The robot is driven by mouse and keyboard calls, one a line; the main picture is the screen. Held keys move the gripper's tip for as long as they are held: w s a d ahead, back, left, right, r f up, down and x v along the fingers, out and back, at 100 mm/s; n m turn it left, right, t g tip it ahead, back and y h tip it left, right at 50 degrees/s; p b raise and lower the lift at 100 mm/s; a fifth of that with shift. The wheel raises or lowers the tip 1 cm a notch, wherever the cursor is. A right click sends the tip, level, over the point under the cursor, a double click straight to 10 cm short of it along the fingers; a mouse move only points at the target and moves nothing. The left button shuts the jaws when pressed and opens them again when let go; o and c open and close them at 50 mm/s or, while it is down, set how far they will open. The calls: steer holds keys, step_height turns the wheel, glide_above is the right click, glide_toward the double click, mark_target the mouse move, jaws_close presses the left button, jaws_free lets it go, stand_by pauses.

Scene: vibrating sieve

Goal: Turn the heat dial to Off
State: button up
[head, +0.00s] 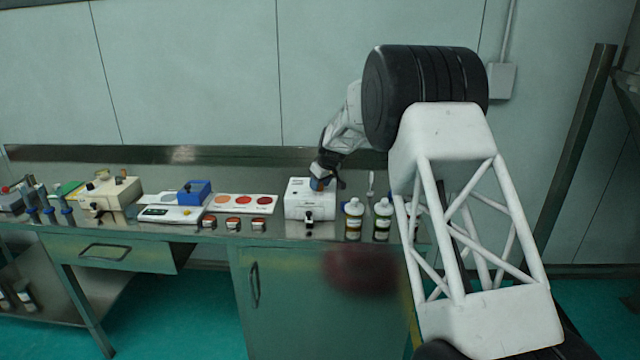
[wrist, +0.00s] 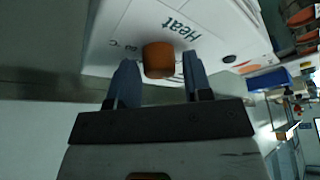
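The heat dial is an orange-brown round knob (wrist: 159,60) on a white panel printed "Heat" in the wrist view. My gripper (wrist: 158,78) is open, one blue-grey finger on each side of the knob, with a gap visible at both sides. The knob sits between the fingertips and I cannot tell how deep. In the head view my gripper (head: 327,180) is over the top of the device and partly hides the dial. The dial's pointer mark and Off label are not readable.
A beige machine (head: 109,197) stands far left.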

mark_target(326, 193)
steer(key=shift+o, duration=0.7)
steer(key=shift+r, duration=0.1)
steer(key=v, duration=0.7)
steer(key=shift+s+r, duration=0.15)
steer(key=shift+r, duration=0.1)
steer(key=shift+d, duration=0.15)
